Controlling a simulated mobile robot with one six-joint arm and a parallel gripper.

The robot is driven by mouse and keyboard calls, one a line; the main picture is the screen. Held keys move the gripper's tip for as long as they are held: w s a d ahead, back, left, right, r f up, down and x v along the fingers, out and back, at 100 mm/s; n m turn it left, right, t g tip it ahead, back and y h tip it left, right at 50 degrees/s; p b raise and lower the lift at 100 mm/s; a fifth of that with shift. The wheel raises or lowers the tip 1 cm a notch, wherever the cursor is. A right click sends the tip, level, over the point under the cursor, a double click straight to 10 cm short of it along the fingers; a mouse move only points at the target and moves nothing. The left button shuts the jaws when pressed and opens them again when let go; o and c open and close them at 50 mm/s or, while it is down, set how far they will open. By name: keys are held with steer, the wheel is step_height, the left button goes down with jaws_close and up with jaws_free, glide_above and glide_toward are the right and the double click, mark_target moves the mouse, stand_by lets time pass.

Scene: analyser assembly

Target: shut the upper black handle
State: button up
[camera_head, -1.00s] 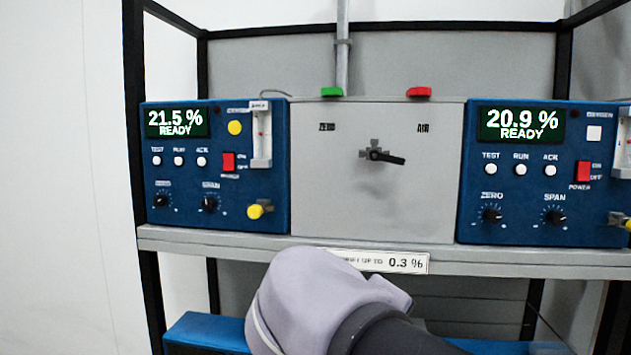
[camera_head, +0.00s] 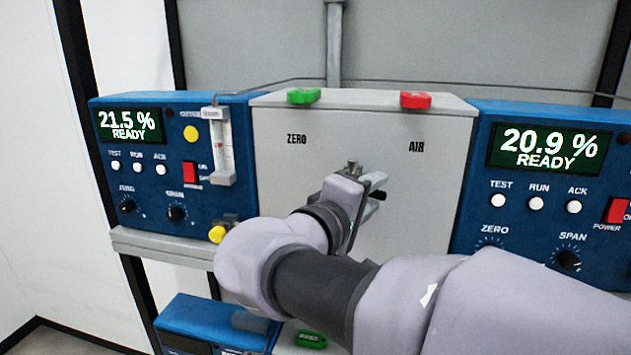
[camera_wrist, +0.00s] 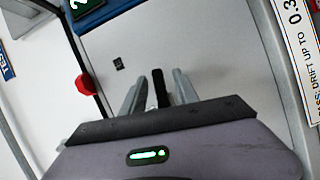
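The upper black handle (camera_head: 378,195) is on the valve in the middle of the grey panel (camera_head: 420,230), below the ZERO and AIR labels. Only its tip shows in the head view, pointing right; my gripper hides the rest. In the wrist view the black handle (camera_wrist: 160,88) stands between my two grey fingers. My gripper (camera_head: 366,203) is at the handle, and it also shows in the wrist view (camera_wrist: 159,92). The fingers are apart, one on each side of the handle, with a narrow gap visible at least on one side.
Blue analysers stand left (camera_head: 165,150) and right (camera_head: 540,180) of the panel. A green tag (camera_head: 303,96) and a red tag (camera_head: 416,100) sit on its top edge. A flowmeter (camera_head: 218,150) and a yellow knob (camera_head: 218,233) stick out at the left. The shelf edge (camera_head: 150,243) runs below.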

mark_target(374, 194)
steer(key=x, duration=0.3)
steer(key=shift+w+d, duration=0.15)
steer(key=shift+d, duration=0.05)
steer(key=shift+c, duration=0.5)
jaws_close()
steer(key=shift+f, duration=0.1)
